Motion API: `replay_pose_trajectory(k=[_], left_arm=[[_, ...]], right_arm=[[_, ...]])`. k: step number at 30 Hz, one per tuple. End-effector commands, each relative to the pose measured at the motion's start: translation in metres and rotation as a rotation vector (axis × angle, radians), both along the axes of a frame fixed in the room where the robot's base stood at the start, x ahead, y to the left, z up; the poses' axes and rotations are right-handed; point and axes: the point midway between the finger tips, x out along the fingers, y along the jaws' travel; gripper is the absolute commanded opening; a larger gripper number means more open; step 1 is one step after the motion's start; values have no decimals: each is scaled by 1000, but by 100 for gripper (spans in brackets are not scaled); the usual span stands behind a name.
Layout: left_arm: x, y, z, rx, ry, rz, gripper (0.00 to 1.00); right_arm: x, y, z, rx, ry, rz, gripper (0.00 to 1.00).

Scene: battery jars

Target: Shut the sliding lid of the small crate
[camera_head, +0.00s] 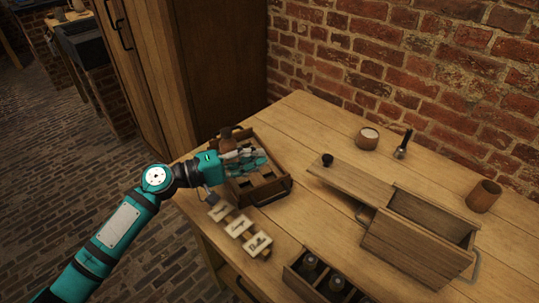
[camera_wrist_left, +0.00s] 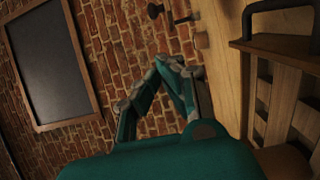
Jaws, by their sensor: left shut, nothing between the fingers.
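The small crate (camera_head: 410,248) is a wooden box with metal side handles at the right of the table. Its sliding lid (camera_head: 352,186) is a flat plank drawn out to the left, leaving the crate's right part open and its inside in view. A dark knob (camera_head: 327,159) stands at the lid's far left end. My left gripper (camera_head: 266,161) is shut and empty, above a wooden tray and left of the lid, apart from it. Its closed fingers also show in the left wrist view (camera_wrist_left: 172,68). My right gripper is not in view.
The wooden tray (camera_head: 272,198) with compartments lies under my left gripper. Small cards (camera_head: 238,227) lie at the table's left edge, and a dark divided box (camera_head: 297,278) at the front. Cups (camera_head: 367,139) (camera_head: 483,196) stand behind and right of the crate. A brick wall backs the table.

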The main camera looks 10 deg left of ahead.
Motion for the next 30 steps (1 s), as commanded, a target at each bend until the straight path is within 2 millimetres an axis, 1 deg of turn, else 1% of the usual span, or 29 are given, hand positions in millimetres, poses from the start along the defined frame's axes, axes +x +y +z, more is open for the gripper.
replay_pose_trajectory(k=[1, 3, 6, 9, 12, 13, 15, 18, 23, 30], left_arm=[[4, -8, 5, -2, -1, -2, 0], [12, -20, 6, -1, -2, -2, 0], [23, -39, 6, 0, -1, -3, 0], [34, -58, 6, 2, -3, -3, 0], [44, -75, 5, 3, -3, -3, 0], [45, -80, 5, 4, -2, -4, 0], [40, -91, 5, 5, -1, -4, 0], [37, -103, 4, 5, -2, -3, 0], [34, -112, 2, 5, -3, -2, 0], [34, -114, 1, 6, -4, -2, 0]], right_arm=[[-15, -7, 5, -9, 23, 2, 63], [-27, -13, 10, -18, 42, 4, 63], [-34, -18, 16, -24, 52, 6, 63], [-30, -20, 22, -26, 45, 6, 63], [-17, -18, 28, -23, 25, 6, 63], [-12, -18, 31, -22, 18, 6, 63], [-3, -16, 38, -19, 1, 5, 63], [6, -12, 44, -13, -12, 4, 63], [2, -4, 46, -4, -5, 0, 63], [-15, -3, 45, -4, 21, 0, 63]])
